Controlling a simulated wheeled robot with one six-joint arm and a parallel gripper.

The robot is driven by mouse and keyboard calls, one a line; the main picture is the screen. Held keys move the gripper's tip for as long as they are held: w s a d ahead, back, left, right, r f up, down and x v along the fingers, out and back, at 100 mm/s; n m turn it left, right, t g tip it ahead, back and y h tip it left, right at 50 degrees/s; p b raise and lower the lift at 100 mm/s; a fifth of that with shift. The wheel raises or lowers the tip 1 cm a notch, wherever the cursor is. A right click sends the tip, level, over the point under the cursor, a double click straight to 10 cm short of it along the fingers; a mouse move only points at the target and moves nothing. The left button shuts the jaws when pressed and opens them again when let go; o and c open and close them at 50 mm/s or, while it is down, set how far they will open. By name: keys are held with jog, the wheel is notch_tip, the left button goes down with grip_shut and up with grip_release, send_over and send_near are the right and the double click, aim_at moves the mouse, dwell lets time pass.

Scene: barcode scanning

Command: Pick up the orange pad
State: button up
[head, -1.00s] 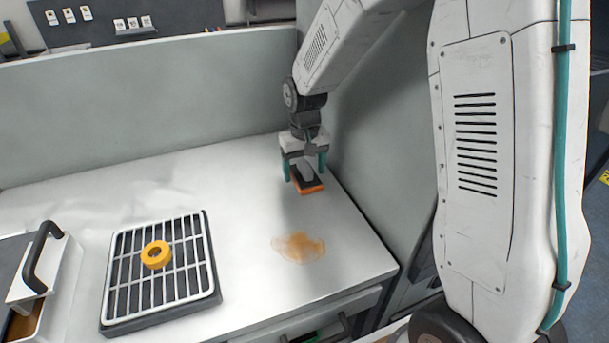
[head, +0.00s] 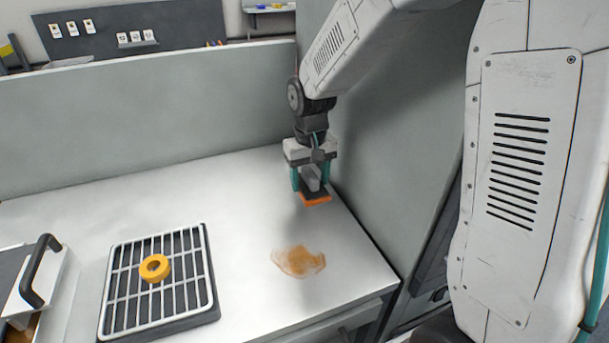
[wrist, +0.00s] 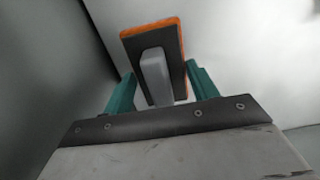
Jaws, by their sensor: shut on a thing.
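The orange pad (head: 316,200) has a dark backing and a grey block handle. My gripper (head: 311,184) is above it near the back right of the counter, with its teal fingers shut on the handle. In the wrist view, the pad's dark back and orange edge (wrist: 151,27) show beyond the grey handle (wrist: 156,76), which sits between the two teal fingers (wrist: 155,88). The pad appears to be above the counter surface, but the exact gap is hard to tell.
An orange-brown stain (head: 299,262) lies on the counter (head: 240,210) in front of the pad. A black-handled box (head: 40,275) stands at the far left. Grey panels border the back and right.

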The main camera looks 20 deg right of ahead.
jog(key=s, duration=0.8)
jog(key=s+r, duration=0.1)
jog(key=s, duration=0.3)
jog(key=shift+s, duration=0.1)
jog(key=shift+o, duration=1)
